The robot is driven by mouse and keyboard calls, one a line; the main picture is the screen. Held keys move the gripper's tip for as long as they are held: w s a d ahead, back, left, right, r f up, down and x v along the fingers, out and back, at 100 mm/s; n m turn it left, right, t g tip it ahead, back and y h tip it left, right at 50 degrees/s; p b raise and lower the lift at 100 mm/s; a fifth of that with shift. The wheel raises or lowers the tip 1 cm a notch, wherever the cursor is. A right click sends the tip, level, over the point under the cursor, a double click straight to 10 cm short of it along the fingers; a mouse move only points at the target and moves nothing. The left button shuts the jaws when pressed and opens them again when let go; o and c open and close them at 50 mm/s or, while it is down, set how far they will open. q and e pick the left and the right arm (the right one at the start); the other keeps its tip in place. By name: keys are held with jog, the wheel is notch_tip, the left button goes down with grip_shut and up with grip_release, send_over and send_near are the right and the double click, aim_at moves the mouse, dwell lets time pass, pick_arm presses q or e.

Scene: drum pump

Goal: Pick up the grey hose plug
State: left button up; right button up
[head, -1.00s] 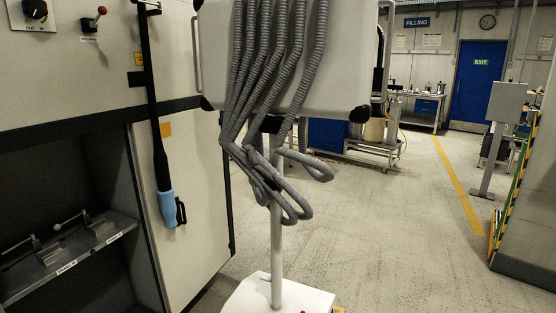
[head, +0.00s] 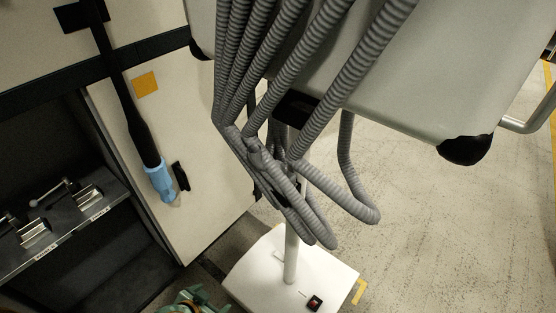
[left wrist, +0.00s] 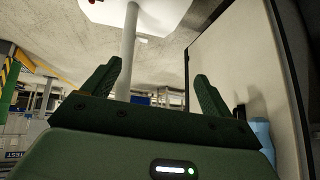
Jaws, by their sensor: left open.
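I cannot make out a separate grey hose plug in either view. Several grey ribbed hoses (head: 352,70) hang from the pale cart body and loop down in front of its post, with their lower parts bunched together. My left gripper (head: 190,301) is green and only partly shows at the bottom edge of the head view. In the left wrist view its two fingers (left wrist: 155,85) stand wide apart with nothing between them. The hoses do not show between the fingers. My right gripper is not in view.
The cart has a white base (head: 255,272) and a post (head: 291,255). A black wand with a blue end (head: 160,183) hangs on the cabinet door (head: 205,180) at left. A shelf with metal clamps (head: 75,225) is farther left. The floor at right (head: 440,230) is clear.

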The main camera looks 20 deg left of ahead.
pick_arm(q)
jog(key=w+d+r+t+h+p, duration=0.1)
jog(key=w+d+r+t+p, duration=0.2)
jog(key=r, duration=0.8)
jog(key=w+r+h+p, duration=0.1)
jog(key=w+r+p, duration=0.35)
jog(key=r, duration=0.75)
jog(key=m+t+h+p, duration=0.1)
jog(key=t+h+p, duration=0.1)
send_near(275, 181)
jog(key=x, duration=0.2)
jog(key=b+x, duration=0.1)
jog(key=x, duration=0.4)
jog(key=shift+w+a+f, duration=0.1)
jog(key=shift+a+f, duration=0.1)
jog(key=shift+a, duration=0.1)
jog(key=x, duration=0.2)
jog(key=b+x, duration=0.1)
jog(key=x, duration=0.2)
jog(key=shift+w+d+r, duration=0.1)
jog(key=shift+w+d, duration=0.05)
jog(key=shift+d, duration=0.3)
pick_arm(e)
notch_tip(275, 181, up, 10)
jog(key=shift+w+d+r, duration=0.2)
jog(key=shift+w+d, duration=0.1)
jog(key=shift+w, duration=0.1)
pick_arm(q)
jog(key=c, duration=1)
